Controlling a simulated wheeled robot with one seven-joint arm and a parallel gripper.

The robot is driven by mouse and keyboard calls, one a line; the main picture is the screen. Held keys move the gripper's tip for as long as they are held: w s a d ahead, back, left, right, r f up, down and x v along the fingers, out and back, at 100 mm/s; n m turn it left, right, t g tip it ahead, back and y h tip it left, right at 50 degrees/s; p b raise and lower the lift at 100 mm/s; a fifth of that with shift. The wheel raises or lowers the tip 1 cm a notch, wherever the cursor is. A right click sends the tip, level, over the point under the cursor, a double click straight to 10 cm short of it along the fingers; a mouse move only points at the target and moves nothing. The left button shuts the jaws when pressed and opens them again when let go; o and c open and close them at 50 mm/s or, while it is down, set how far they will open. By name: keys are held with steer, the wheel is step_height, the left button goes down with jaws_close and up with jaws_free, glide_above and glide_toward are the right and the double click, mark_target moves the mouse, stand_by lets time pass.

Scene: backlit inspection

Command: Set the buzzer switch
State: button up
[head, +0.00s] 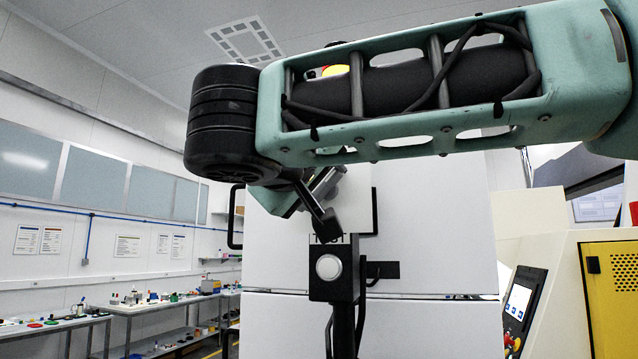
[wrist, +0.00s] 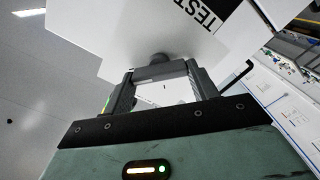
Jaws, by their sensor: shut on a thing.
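My gripper (wrist: 160,73) is shut on a small grey piece (wrist: 161,71) that spans its two fingertips in the wrist view. A dark round base (wrist: 158,58) lies just behind this piece, against a white panel (wrist: 115,35) with black "TEST" lettering. The piece appears to be the buzzer switch, but its setting cannot be read. In the head view my gripper (head: 322,212) points down and right from the black wrist joint, beside the white panel. What it holds is hidden there.
A black post with a white round button (head: 328,267) stands just below my gripper. A large white cabinet (head: 430,240) fills the background. A yellow machine with a control screen (head: 519,300) is at right. Benches with small items (head: 150,305) line the left wall.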

steer(key=n, duration=0.7)
steer(key=n+p, duration=0.1)
steer(key=n, duration=0.6)
steer(key=shift+a+f+p, duration=0.1)
steer(key=shift+f+p, duration=0.1)
steer(key=shift+p, duration=0.1)
steer(key=shift+f+n+p, duration=0.15)
steer(key=shift+n+p, duration=0.5)
steer(key=shift+n, duration=1.15)
steer(key=o, duration=1)
